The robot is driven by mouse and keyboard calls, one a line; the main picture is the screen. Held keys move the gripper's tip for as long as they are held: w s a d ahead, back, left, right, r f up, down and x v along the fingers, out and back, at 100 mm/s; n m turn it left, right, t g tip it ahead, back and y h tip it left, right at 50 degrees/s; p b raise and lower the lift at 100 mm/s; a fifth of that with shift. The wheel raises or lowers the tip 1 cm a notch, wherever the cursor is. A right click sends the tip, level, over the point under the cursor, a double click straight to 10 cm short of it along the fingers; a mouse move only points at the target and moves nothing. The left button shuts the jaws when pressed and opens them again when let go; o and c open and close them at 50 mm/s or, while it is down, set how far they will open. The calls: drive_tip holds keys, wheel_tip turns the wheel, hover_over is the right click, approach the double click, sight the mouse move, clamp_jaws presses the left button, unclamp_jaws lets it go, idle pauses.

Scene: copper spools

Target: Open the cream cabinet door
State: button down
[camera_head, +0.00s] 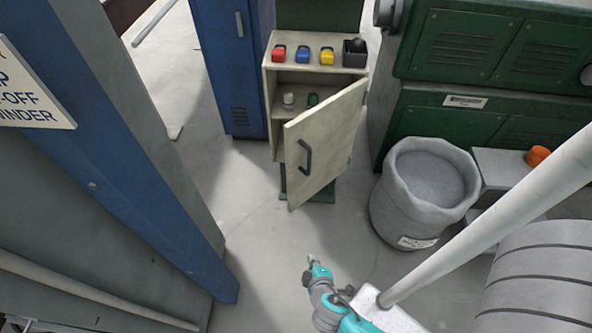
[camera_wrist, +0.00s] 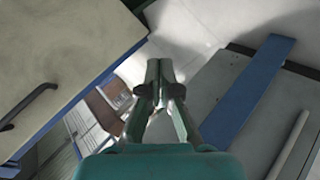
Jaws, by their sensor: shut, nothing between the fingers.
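The cream cabinet (camera_head: 270,100) stands in the upper middle of the head view. Its door (camera_head: 328,140) is swung partly open, with the hinge at the right and the free edge toward me. A dark bar handle (camera_head: 306,157) is on the door's outer face. The door also shows at the left of the wrist view (camera_wrist: 70,45), with its handle (camera_wrist: 25,105) at the left edge. My gripper (camera_head: 311,259) is in front of and below the door, apart from it. In the wrist view my gripper (camera_wrist: 158,75) has its fingers together and empty.
Red, blue and yellow items (camera_head: 302,54) sit on the cabinet top. Small items stand on a shelf inside. A grey bin (camera_head: 415,190) is right of the door. A blue locker (camera_head: 228,70) and a blue post (camera_head: 140,170) are left. Floor between gripper and cabinet is clear.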

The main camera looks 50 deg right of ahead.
drive_tip(key=w+d+r+g+h, duration=0.1)
drive_tip(key=w+d+h, duration=0.3)
drive_tip(key=w, duration=0.4)
drive_tip(key=m+g+h, duration=0.5)
drive_tip(key=g+h, duration=0.1)
drive_tip(key=h, duration=0.2)
approach(300, 170)
wheel_tip(300, 170, up, 3)
drive_tip(key=d, duration=0.8)
drive_tip(key=shift+s+d+f, duration=0.2)
drive_tip(key=shift+s+d, duration=0.15)
drive_tip(key=shift+d, duration=0.05)
